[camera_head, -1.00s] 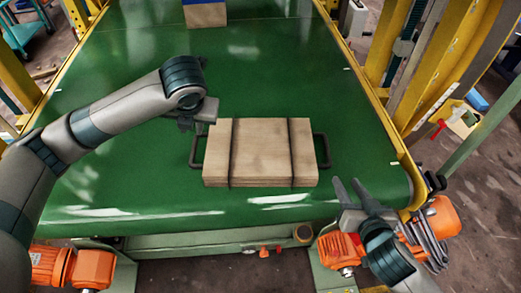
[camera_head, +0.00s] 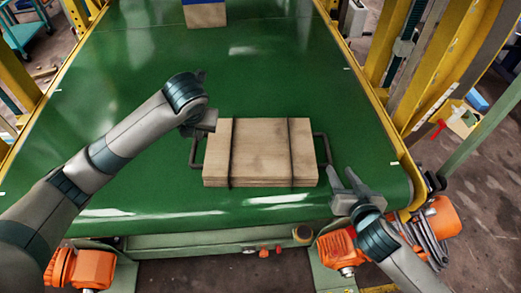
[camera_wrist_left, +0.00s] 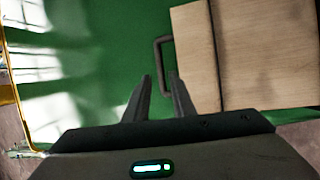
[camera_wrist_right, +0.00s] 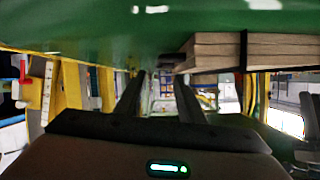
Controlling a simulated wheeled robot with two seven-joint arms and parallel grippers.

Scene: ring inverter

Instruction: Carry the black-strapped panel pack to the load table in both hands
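The panel pack (camera_head: 262,153) is a flat stack of light wooden boards with two black straps and a dark handle at each end. It lies on the green conveyor belt (camera_head: 110,140). My right gripper (camera_head: 343,172) is open and empty, in front of and right of the right handle (camera_head: 327,150). The pack's side shows in the right wrist view (camera_wrist_right: 218,52). I cannot identify the load table.
A wooden block with a blue top (camera_head: 205,14) stands far back on the belt. Yellow frame posts (camera_head: 465,50) rise at the right. Orange motors (camera_head: 342,250) sit below the belt's front edge. The belt around the pack is clear.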

